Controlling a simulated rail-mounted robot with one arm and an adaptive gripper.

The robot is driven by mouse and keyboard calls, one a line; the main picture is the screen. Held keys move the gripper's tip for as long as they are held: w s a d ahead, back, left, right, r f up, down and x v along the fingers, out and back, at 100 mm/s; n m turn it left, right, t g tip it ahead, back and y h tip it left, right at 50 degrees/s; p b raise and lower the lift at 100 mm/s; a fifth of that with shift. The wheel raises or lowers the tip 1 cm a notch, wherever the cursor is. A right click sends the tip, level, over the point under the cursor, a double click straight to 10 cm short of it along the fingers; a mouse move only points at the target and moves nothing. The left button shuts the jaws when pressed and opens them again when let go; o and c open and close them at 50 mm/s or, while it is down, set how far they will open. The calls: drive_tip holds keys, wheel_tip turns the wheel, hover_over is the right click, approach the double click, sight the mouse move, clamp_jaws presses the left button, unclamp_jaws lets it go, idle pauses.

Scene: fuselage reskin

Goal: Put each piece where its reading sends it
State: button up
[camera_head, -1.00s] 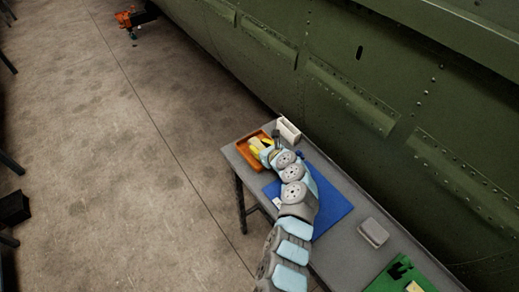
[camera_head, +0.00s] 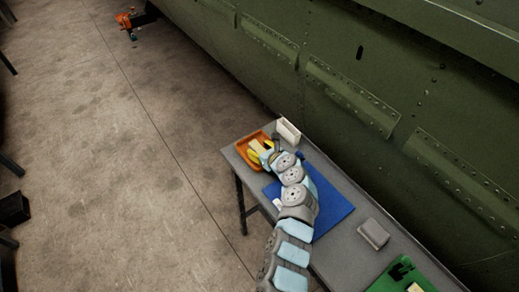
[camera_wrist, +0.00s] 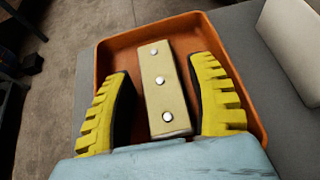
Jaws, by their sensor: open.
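My gripper (camera_wrist: 165,105) is open, with its yellow ridged fingers inside or just over an orange tray (camera_wrist: 188,22). In the wrist view a tan rectangular piece (camera_wrist: 163,88) with three shiny rivet heads lies between the fingers, with a gap on each side. In the head view the orange tray (camera_head: 245,144) stands at the far left end of the grey table, and the tan piece (camera_head: 256,146) shows in it. My arm hides part of the tray there.
A white open box (camera_head: 288,131) stands beside the tray. A blue mat (camera_head: 331,208) covers the table middle, with a small white item (camera_head: 278,203) at its edge. A grey block (camera_head: 374,233) and a green tray (camera_head: 383,284) with pieces are nearer. The green fuselage (camera_head: 400,110) runs along the right.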

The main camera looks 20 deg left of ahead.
drive_tip(key=shift+v, duration=1)
drive_tip(key=shift+p+v, duration=0.95)
drive_tip(key=shift+v, duration=4.1)
